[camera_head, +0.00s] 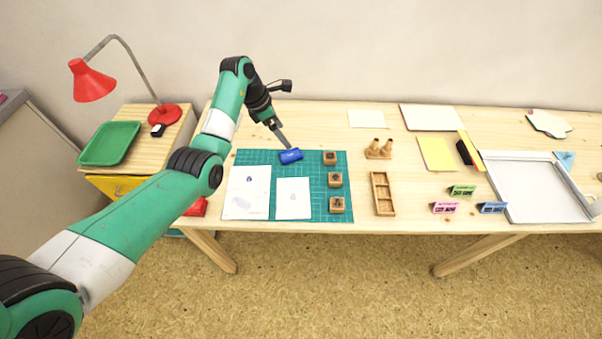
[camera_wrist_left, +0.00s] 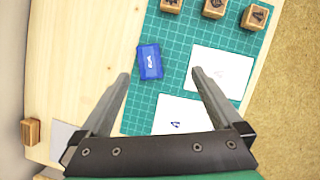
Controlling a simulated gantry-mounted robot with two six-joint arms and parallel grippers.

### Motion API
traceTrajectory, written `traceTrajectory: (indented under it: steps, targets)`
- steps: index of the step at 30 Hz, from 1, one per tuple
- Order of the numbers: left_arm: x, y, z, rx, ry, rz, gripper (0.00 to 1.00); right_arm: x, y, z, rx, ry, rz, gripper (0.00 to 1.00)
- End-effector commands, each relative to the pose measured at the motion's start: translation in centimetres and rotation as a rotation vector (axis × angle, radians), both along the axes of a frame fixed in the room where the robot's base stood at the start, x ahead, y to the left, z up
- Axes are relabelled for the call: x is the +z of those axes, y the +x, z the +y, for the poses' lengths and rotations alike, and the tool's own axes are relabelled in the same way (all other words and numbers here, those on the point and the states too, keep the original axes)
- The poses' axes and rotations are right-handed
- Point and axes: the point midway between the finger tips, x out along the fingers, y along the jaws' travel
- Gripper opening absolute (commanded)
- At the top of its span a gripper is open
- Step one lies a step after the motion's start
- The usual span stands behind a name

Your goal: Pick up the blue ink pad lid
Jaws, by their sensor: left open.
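A small blue ink pad (camera_head: 291,156) with its blue lid on top lies on the green cutting mat (camera_head: 253,156), near the mat's back edge. In the left wrist view the blue lid (camera_wrist_left: 150,61) has white writing on it and lies ahead of the fingers, nearer the left one. My left gripper (camera_head: 285,141) is open and empty, just behind and above the ink pad. In the left wrist view its two fingers (camera_wrist_left: 160,72) are spread wide. The right gripper is not in view.
Several wooden stamps (camera_head: 335,180) stand along the mat's right side. Two paper sheets (camera_head: 293,198) lie on the mat. A wooden holder (camera_head: 378,150), a narrow wooden tray (camera_head: 383,194) and coloured small boxes (camera_head: 462,190) stand to the right. A red lamp (camera_head: 93,82) stands at left.

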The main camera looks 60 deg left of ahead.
Motion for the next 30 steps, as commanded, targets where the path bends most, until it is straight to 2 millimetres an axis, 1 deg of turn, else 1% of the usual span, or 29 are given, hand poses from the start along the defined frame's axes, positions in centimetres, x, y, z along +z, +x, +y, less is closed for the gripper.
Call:
traceTrajectory:
  steps: [1, 4, 8, 11, 15, 18, 21, 25, 28, 30]
  targets:
    - [-2.0, -0.7, 1.1, 0.023, 0.003, -0.005, 1.0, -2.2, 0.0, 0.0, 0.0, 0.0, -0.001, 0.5]
    - [-2.4, -1.4, 2.1, 0.047, 0.005, -0.007, 1.0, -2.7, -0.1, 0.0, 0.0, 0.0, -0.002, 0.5]
    - [-2.2, -1.6, 2.3, 0.052, 0.004, -0.007, 1.0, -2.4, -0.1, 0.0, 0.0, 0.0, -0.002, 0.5]
    - [-3.3, -1.2, 2.2, 0.05, 0.002, -0.006, 1.0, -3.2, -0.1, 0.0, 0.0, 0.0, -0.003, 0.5]
    - [-6.2, -0.2, 2.0, 0.05, 0.002, -0.005, 1.0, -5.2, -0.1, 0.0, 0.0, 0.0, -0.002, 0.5]
    - [-7.6, 0.5, 1.9, 0.049, 0.003, -0.007, 1.0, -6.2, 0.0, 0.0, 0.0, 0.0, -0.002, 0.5]
    - [-8.2, 0.9, 1.8, 0.049, 0.004, -0.008, 1.0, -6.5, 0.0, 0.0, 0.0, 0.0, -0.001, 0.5]
    - [-8.2, 1.0, 1.9, 0.049, 0.004, -0.008, 1.0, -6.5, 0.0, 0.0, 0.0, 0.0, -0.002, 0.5]
    - [-9.4, 1.3, 1.9, 0.049, 0.004, -0.008, 1.0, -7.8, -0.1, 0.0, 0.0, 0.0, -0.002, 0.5]
    - [-10.8, 1.7, 2.0, 0.048, 0.003, -0.007, 1.0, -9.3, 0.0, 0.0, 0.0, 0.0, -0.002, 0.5]
